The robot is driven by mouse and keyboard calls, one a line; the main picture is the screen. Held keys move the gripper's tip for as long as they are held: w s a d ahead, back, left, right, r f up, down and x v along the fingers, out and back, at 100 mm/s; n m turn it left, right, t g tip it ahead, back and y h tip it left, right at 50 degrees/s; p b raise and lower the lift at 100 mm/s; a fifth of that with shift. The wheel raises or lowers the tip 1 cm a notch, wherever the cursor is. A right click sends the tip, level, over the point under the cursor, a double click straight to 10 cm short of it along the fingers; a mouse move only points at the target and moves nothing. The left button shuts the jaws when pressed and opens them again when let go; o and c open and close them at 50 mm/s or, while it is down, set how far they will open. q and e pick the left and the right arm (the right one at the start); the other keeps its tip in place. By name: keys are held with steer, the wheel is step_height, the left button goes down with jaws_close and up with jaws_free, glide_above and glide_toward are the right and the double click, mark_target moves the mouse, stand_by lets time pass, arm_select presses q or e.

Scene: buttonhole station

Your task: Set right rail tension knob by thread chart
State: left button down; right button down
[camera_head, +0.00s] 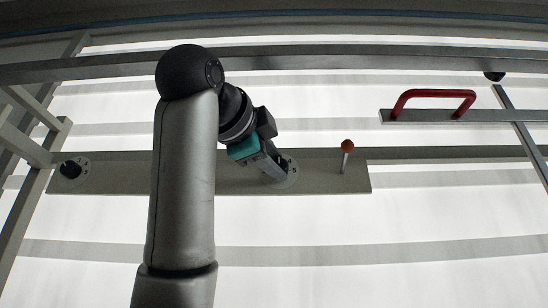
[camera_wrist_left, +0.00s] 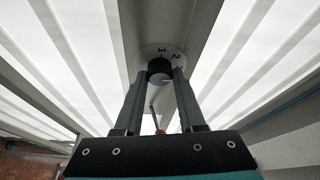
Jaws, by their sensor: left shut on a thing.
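A dark round knob (camera_wrist_left: 159,66) sits on a pale dial plate (camera_wrist_left: 176,51) on a grey rail; the numerals 1 and 2 show on the plate. My left gripper (camera_wrist_left: 160,74) is shut on this knob, one finger on each side. In the head view, my left gripper (camera_head: 280,174) reaches the right-hand dial plate (camera_head: 292,166) on the rail (camera_head: 225,183) and hides its knob. A second dark knob (camera_head: 70,170) with its own dial stands free at the rail's left end. The knob's pointer setting cannot be read. No thread chart is visible. My right gripper is out of view.
A lever with a red ball (camera_head: 347,144) stands on the rail, right of the gripped knob; it also shows between the fingers in the wrist view. A red handle (camera_head: 433,94) sits on a bar at upper right. Grey frame posts stand at far left.

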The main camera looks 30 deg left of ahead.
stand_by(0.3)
arm_select(q)
steer(key=c, duration=0.5)
jaws_free()
steer(key=s+d+b, duration=0.2)
steer(key=s+b, duration=0.6)
steer(key=s, duration=0.7)
steer(key=shift+d+f+b, duration=0.25)
steer(key=shift+f+b, duration=0.05)
steer(key=shift+b, duration=0.1)
